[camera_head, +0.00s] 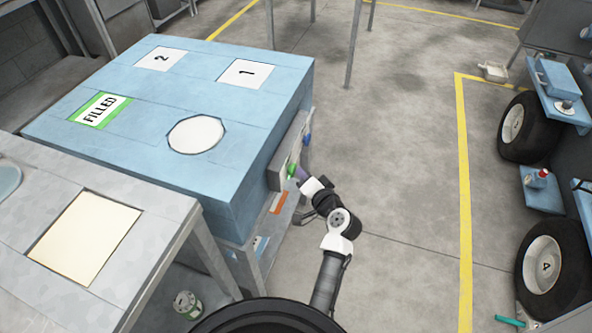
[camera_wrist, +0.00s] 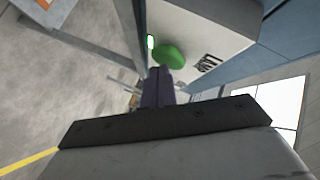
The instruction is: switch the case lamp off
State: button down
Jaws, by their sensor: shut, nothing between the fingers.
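A grey control box (camera_head: 283,165) is fixed to the side of the blue case (camera_head: 235,170). A green button (camera_head: 291,169) is on its face, and a blue part (camera_head: 307,139) shows farther along.
A grey table (camera_head: 170,215) with a cream panel (camera_head: 85,240) stands at the left. A can (camera_head: 187,304) is on the floor beside it. Wheels (camera_head: 545,265) and blue shelves (camera_head: 545,190) are at the right. The floor between is clear, with a yellow line (camera_head: 464,200).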

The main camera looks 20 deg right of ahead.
jog(key=shift+w+a, duration=0.1)
jog(key=shift+a, duration=0.1)
jog(key=shift+d, duration=0.15)
jog(key=shift+s+d, duration=0.3)
dwell(0.4)
jog(key=s+d+b, duration=0.1)
jog(key=s+d, duration=0.2)
jog(key=d, duration=0.2)
jog(key=shift+s, duration=0.2)
jog(key=shift+s, duration=0.1)
dwell(0.3)
